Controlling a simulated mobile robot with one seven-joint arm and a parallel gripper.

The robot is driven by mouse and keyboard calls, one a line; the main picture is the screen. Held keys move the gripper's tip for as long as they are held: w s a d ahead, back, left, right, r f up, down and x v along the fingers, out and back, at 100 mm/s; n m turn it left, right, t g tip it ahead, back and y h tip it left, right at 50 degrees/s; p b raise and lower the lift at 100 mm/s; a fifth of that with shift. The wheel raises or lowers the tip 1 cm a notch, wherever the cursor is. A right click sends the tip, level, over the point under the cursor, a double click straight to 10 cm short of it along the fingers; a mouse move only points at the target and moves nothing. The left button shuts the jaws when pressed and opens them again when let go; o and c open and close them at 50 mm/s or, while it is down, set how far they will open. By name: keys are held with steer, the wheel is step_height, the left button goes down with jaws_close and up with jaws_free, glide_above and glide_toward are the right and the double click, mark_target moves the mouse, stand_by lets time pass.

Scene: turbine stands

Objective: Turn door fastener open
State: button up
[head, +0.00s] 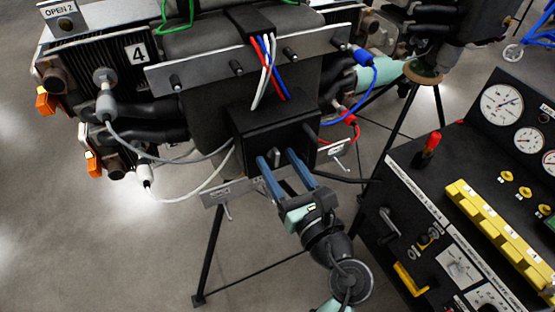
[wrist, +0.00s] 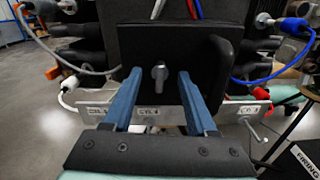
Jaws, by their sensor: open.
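The door fastener (wrist: 159,76) is a small grey metal latch on the front of a black box in the wrist view. The box's black door (wrist: 205,70) is closed as far as I can see. My gripper (wrist: 158,75) is open, its two blue fingers on either side of the fastener and pointing at the door. I cannot tell whether the fingertips touch the door. In the head view my gripper (head: 277,160) reaches up to the front of the black box (head: 275,130), and the fastener (head: 276,158) shows small between the fingers.
A metal plate (wrist: 95,112) with labels sits below the box. White, blue and red cables run beside and above it. A control panel (head: 470,210) with gauges, a red lever (head: 431,143) and yellow parts stands at the right. Stand legs (head: 208,255) reach the floor.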

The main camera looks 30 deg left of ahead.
steer(key=shift+v, duration=2.5)
